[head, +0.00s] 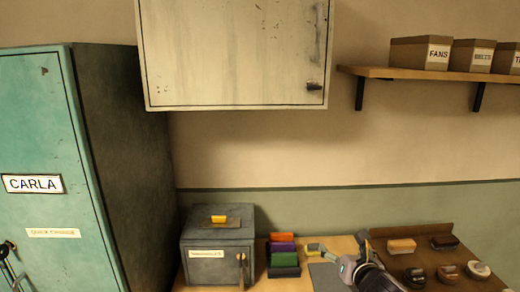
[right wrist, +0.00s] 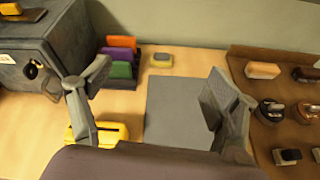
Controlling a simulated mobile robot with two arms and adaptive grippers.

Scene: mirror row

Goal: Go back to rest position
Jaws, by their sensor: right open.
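My right gripper (head: 344,250) is low in the head view, over the table near the grey mat. In the right wrist view its two fingers (right wrist: 153,95) stand wide apart with nothing held between them. The grey mat (right wrist: 180,112) shows between and below the fingers. A yellow slotted object (right wrist: 105,132) lies beyond the left finger, partly hidden by the finger and the gripper body.
A grey metal box (head: 218,240) and coloured upright pieces (head: 284,258) stand left of the gripper. A brown board (head: 425,245) with several brushes is right. A cabinet (head: 235,50) and shelf (head: 440,73) overhang; a teal locker (head: 50,130) stands left.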

